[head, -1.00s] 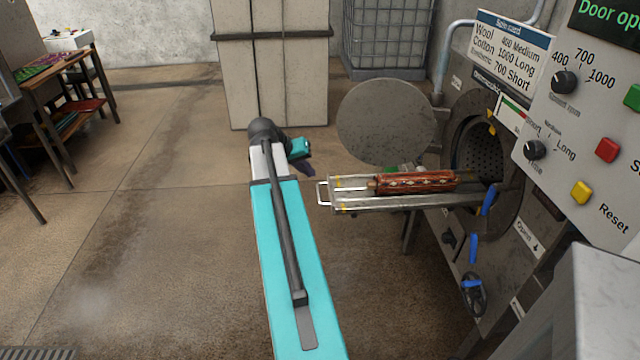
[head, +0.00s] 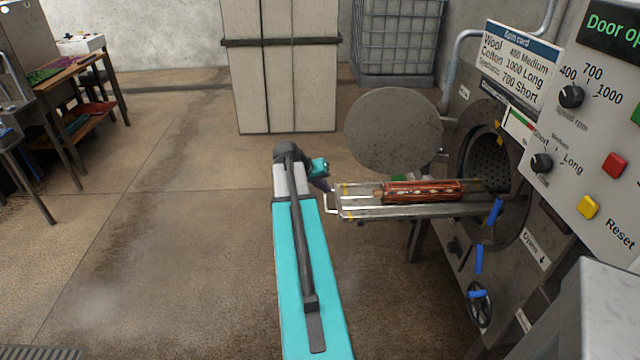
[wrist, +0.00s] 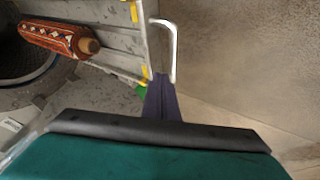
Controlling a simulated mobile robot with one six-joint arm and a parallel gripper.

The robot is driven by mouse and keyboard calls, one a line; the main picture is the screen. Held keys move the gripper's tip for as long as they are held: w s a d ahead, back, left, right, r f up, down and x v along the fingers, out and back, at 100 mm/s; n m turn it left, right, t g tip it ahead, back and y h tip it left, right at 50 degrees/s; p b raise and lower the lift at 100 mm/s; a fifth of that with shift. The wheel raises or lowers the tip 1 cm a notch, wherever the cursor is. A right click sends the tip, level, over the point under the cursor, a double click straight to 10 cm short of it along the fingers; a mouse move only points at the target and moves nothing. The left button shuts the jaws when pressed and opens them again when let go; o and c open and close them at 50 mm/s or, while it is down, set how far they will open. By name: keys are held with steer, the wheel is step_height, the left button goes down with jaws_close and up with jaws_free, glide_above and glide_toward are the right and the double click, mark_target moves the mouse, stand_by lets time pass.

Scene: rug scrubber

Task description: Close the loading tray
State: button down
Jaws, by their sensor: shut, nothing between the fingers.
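The loading tray (head: 375,211) is a metal tray pulled out to the left from the machine's round opening (head: 488,160). A rolled red patterned rug (head: 424,191) lies along it. The tray's wire handle (head: 330,203) sticks out at its left end. My gripper (head: 328,186) is shut and empty, right beside the handle. In the wrist view, the dark fingers of my gripper (wrist: 160,85) point at the tray's end, close to the handle (wrist: 176,50); I cannot tell whether they touch it. The rug (wrist: 60,38) shows at upper left there.
The round door (head: 393,132) stands open behind the tray. A control panel (head: 590,120) with knobs and coloured buttons is at the right. A blue-handled valve wheel (head: 479,304) is below the opening. The floor left of the tray is clear.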

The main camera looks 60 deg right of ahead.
steer(key=shift+x, duration=1.35)
steer(key=shift+a, duration=0.25)
steer(key=shift+d, duration=0.2)
